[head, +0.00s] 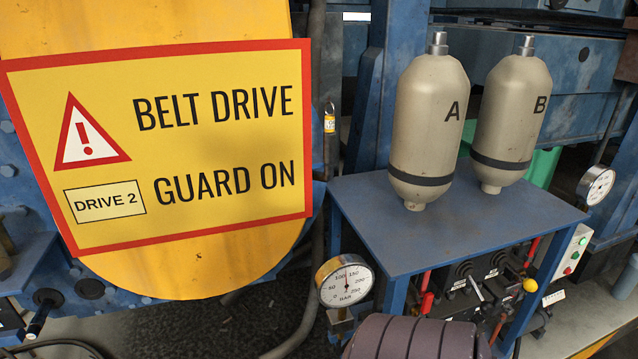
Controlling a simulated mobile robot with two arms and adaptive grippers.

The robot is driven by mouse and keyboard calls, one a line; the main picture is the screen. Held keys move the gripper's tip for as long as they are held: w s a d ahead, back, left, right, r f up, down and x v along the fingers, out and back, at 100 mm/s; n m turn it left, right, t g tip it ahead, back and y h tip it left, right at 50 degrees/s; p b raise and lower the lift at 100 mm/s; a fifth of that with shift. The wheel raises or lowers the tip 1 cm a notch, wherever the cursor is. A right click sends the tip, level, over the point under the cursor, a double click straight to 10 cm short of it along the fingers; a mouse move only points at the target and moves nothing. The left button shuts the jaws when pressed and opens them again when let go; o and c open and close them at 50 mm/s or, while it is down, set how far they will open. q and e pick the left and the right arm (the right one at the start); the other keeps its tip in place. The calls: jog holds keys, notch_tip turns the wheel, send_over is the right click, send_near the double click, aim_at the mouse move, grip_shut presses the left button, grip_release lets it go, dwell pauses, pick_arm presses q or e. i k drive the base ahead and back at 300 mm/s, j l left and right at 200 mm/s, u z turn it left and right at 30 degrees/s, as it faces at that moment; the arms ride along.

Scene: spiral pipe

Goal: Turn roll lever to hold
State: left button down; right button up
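Several levers show, and I cannot read any label naming the roll lever. Under the blue shelf are a red-handled lever (427,302), a thin silver lever (475,288) on a dark panel, and a lever with a yellow knob (530,285). A black-handled lever (40,317) sticks out at the lower left. The panel (466,284) behind the silver lever has small markings too small to read. Its lower part is partly hidden by a dark ribbed cylinder. Neither of my grippers shows in the head view.
The blue shelf (450,222) carries two beige tanks, A (425,135) and B (508,125), above the levers. The ribbed cylinder (412,338) is in front. A pressure gauge (345,282) stands at the shelf's left. A yellow belt guard sign (165,140) fills the left.

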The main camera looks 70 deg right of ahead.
aim_at(485, 307)
jog(key=z, duration=3.25)
